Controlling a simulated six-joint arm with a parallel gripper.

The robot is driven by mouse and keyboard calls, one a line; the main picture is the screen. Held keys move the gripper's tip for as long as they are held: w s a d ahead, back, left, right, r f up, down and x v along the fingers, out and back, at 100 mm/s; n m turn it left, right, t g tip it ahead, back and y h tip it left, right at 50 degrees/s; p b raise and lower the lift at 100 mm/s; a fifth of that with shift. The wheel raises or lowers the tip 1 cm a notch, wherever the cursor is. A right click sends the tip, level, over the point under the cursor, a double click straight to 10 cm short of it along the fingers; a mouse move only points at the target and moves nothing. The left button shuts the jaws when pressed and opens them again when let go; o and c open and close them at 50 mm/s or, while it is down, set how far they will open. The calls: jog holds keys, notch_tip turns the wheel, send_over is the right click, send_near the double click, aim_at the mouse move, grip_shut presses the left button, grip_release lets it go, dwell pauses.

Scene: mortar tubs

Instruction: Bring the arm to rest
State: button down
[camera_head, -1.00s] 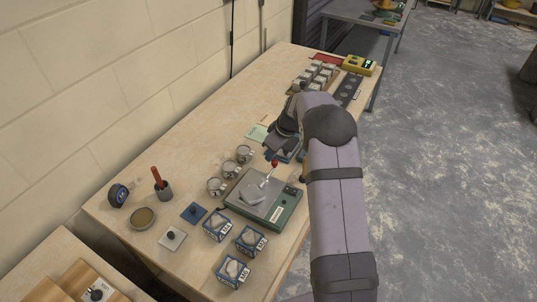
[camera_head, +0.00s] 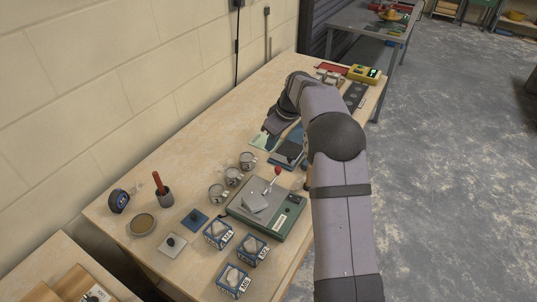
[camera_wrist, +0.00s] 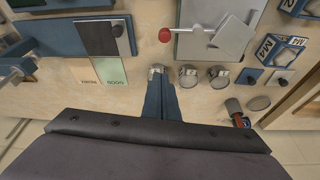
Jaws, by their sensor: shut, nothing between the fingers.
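My arm (camera_head: 345,235) reaches from the lower right over the table's right side in the head view. My gripper (camera_head: 272,126) hangs above the table near the green card, its fingers together. The fingertips appear clear of the cups and the green card. The arm hides part of the table's far right side.
The table (camera_head: 180,130) holds a green-based device (camera_head: 265,218) with a red-knobbed lever, metal cups (camera_head: 217,193), several blue labelled tubs (camera_head: 250,248) and a yellow device (camera_head: 364,74). Bare tabletop lies along the wall. A tape measure (camera_head: 119,200) sits at the left.

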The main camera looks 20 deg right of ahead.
jog(key=shift+v, duration=1.25)
jog(key=s+a+f+m+g, duration=0.1)
jog(key=s+f+m, duration=0.1)
jog(key=s, duration=1)
jog(key=s+a+f+m+g+h, duration=0.1)
jog(key=s+a+f+m, duration=0.1)
jog(key=s, duration=1)
jog(key=s+a+f+m+g+h, duration=0.1)
jog(key=s+a+f+m, duration=0.1)
jog(key=s, duration=1)
jog(key=shift+a+f+m, duration=0.15)
jog(key=shift+f+m, duration=0.3)
jog(key=shift+m, duration=0.15)
